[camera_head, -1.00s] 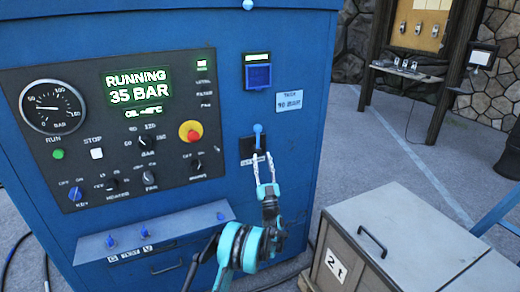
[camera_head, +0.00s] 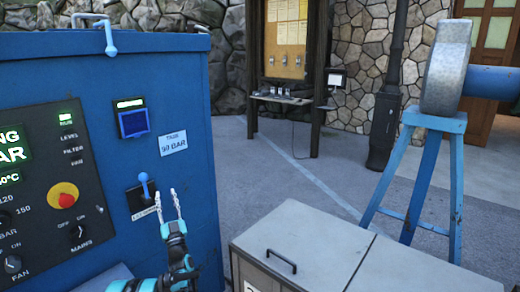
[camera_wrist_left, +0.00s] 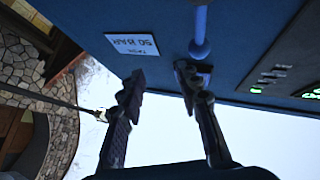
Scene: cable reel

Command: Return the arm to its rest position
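My left gripper (camera_head: 167,199) is in front of the blue cabinet's (camera_head: 190,90) front face, near its right edge. Its two pale fingers are apart, with nothing between them. The blue lever (camera_head: 144,184) on a black plate stands upright just to the left of the fingertips. In the left wrist view the gripper (camera_wrist_left: 158,85) is also open. There the lever's blue rod and ball (camera_wrist_left: 199,48) show close beyond one fingertip; I cannot tell whether they touch. My cyan and black left arm comes from the bottom edge. My right gripper is not in view.
A grey-topped crate (camera_head: 300,245) stands close to the right of my left arm. A blue stand (camera_head: 432,150) with a grey wheel is at the right. A notice board (camera_head: 287,40) with a shelf is at the back. Paved ground between is clear.

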